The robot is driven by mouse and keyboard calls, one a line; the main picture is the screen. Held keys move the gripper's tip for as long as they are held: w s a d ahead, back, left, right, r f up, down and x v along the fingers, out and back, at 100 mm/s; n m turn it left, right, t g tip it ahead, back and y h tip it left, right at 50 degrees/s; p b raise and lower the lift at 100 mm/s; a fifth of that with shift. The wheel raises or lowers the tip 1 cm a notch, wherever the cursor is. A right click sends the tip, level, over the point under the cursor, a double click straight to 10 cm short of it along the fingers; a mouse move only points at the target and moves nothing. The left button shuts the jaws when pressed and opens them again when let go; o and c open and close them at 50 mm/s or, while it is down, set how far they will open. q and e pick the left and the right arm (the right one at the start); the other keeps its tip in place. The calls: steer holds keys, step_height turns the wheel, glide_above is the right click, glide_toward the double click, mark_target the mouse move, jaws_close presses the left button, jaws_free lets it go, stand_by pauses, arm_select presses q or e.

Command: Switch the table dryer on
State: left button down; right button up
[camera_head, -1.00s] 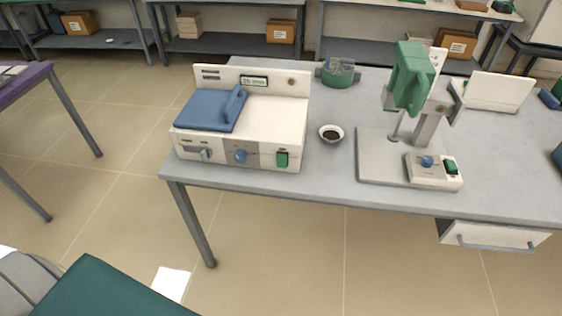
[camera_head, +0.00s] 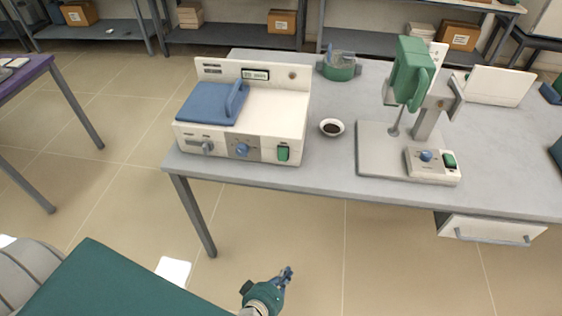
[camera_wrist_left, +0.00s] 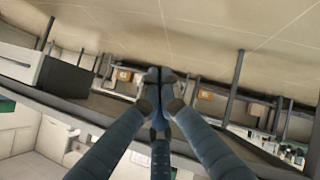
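The white box-shaped device with a blue lid (camera_head: 212,103), which I take to be the table dryer, stands at the left end of the grey table in the head view. Its front panel carries a grey knob (camera_head: 207,147), a blue knob (camera_head: 242,150) and a green switch (camera_head: 283,154) at the right. A small lit display (camera_head: 255,75) is on its raised back. My left gripper (camera_head: 287,273) is low, in front of the table and below the device, touching nothing. In the left wrist view its fingertips (camera_wrist_left: 160,76) meet with nothing between them. My right gripper is out of view.
A small bowl with dark contents (camera_head: 331,128) stands right of the device. Further right is a stand apparatus with a green head (camera_head: 408,72) and its own green switch. A green-based container (camera_head: 340,68) stands behind. A drawer (camera_head: 490,229) hangs under the table's right part.

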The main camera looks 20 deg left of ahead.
arm_select(q)
steer(key=w+a+r+n+t+y, duration=0.1)
steer(key=w+a+r+n, duration=0.1)
steer(key=r, duration=0.6)
steer(key=w+a+r+n+t+y, duration=0.2)
steer(key=r+n, duration=0.4)
steer(key=r, duration=0.3)
steer(key=w+a+r+n+t+y+p, duration=0.1)
steer(key=w+a+r+n, duration=0.3)
steer(key=r, duration=0.5)
steer(key=shift+w+r+t+y, duration=0.15)
steer(key=shift+w+t+y, duration=0.3)
steer(key=shift+y, duration=0.25)
steer(key=shift+w, duration=0.1)
steer(key=p, duration=0.1)
glide_toward(282, 158)
steer(key=x, duration=0.7)
